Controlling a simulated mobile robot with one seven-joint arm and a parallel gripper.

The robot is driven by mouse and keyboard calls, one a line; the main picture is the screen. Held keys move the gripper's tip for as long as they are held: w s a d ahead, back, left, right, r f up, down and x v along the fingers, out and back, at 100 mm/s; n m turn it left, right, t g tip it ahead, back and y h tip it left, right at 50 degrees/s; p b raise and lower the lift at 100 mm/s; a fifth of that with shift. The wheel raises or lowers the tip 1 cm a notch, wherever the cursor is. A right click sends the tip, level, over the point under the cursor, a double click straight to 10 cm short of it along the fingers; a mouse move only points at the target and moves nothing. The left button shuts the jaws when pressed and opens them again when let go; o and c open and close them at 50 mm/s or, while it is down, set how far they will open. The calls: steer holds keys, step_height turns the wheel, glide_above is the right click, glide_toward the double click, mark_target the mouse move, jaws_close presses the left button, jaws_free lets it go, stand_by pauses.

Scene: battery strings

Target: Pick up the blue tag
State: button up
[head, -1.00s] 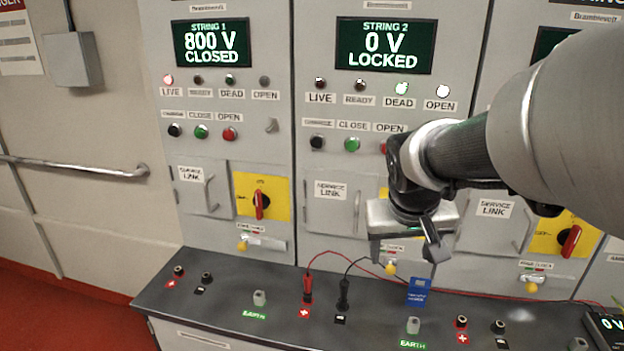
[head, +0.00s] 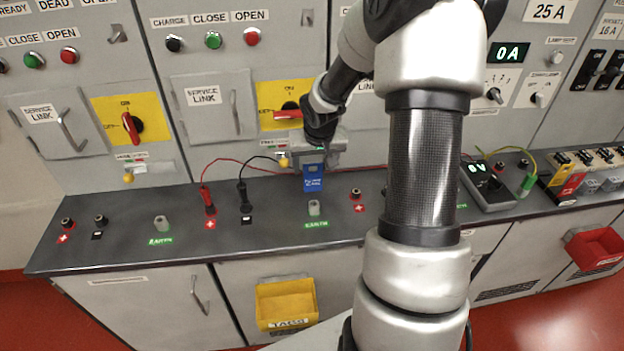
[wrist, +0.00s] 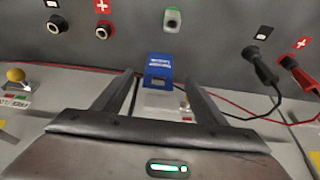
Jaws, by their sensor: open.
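The blue tag (head: 313,178) stands at the back edge of the grey bench, against the cabinet front below the middle yellow switch plate. My gripper (head: 318,158) is just above and behind it in the head view, partly covering the spot. In the wrist view the blue tag (wrist: 159,70) shows between and slightly beyond the tips of my open gripper (wrist: 160,80). A gap shows on each side of the tag, and nothing is held. Whether the tag's lower edge touches the bench is hard to tell.
Red and black plugs (head: 208,205) with cables stand left of the tag. A pale earth post (head: 314,208) is in front of it and a red socket (head: 356,194) to the right. A yellow-knobbed lever (head: 283,161) is close on the left. A meter (head: 489,186) lies farther right.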

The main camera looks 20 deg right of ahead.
mark_target(313, 178)
steer(key=x, duration=0.3)
steer(key=shift+w+f, duration=0.15)
steer(key=shift+f, duration=0.2)
steer(key=shift+x, duration=2.75)
steer(key=shift+c, duration=0.2)
steer(key=c, duration=1.2)
steer(key=shift+o, duration=0.2)
steer(key=shift+r, duration=0.1)
step_height(313, 178, up, 10)
steer(key=shift+f+p, duration=0.1)
steer(key=shift+p, duration=0.25)
